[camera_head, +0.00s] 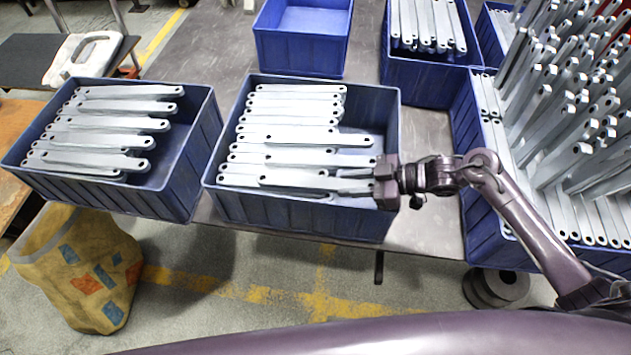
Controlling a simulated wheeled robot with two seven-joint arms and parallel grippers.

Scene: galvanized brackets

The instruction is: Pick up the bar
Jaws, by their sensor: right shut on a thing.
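My right gripper (350,181) reaches in from the right over the right wall of the middle blue crate (300,215). It is shut on the end of a galvanized bar (295,178) near the crate's front. The bar lies level, pointing left, among the other bars, and its right end is partly hidden by the fingers. I cannot tell whether it is clear of the bars under it. Several more grey bars (290,112) with holed ends lie stacked side by side in this crate. My left gripper is not in view.
A left blue crate (180,185) holds more flat bars. A large right crate (480,190) is crowded with upright bars that rise high beside my right arm. An empty blue crate (302,50) and another crate of bars (425,78) stand behind. A yellow bag (75,265) is on the floor.

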